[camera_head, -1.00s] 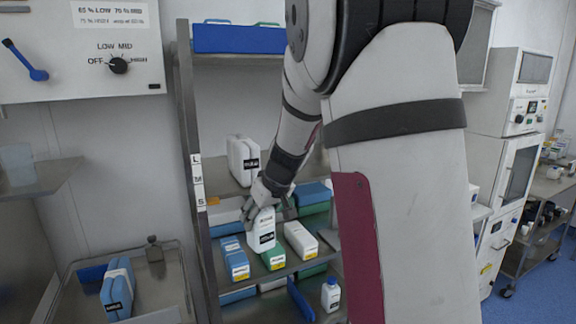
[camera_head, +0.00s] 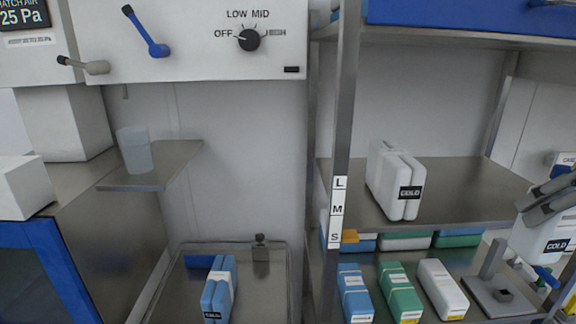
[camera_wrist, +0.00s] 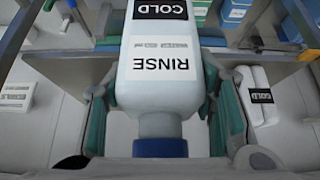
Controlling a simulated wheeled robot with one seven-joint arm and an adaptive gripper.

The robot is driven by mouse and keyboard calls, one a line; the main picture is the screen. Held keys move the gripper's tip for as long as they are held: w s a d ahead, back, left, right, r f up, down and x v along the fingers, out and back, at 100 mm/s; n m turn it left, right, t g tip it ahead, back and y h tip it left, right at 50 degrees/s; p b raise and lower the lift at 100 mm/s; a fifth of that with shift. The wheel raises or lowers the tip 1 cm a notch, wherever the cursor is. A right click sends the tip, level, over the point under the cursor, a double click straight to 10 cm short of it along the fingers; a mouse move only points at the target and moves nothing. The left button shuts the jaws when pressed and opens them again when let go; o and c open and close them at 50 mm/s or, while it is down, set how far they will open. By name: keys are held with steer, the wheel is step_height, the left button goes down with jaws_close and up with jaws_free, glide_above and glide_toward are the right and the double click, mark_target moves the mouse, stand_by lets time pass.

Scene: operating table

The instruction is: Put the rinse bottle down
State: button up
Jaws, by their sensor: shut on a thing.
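The rinse bottle (camera_wrist: 162,85) is white, with labels reading RINSE and COLD and a dark blue cap. In the wrist view it sits between the fingers of my gripper (camera_wrist: 163,110), which is shut on it. In the head view, my gripper (camera_head: 548,205) is at the right edge, partly cut off. The bottle hangs below it there, its white body (camera_head: 530,243) showing a black COLD label. The bottle is in front of the shelf rack, clear of the middle shelf's right part. Its lower end is not clearly visible.
Two white COLD packs (camera_head: 390,182) stand on the middle shelf (camera_head: 460,190). Blue, green and white boxes (camera_head: 400,290) and a metal stand (camera_head: 494,285) fill the lower shelf. A small side shelf (camera_head: 165,170) holds a clear cup (camera_head: 134,150). A tray (camera_head: 262,285) holds blue packs (camera_head: 219,290).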

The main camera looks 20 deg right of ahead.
steer(key=w+d+p, duration=0.1)
steer(key=w+d, duration=0.1)
steer(key=w, duration=0.6)
steer(key=w+d+p, duration=0.1)
steer(key=w+d, duration=0.1)
steer(key=w, duration=0.7)
steer(key=shift+w+f, duration=0.2)
steer(key=shift+f, duration=0.15)
steer(key=o, duration=1.7)
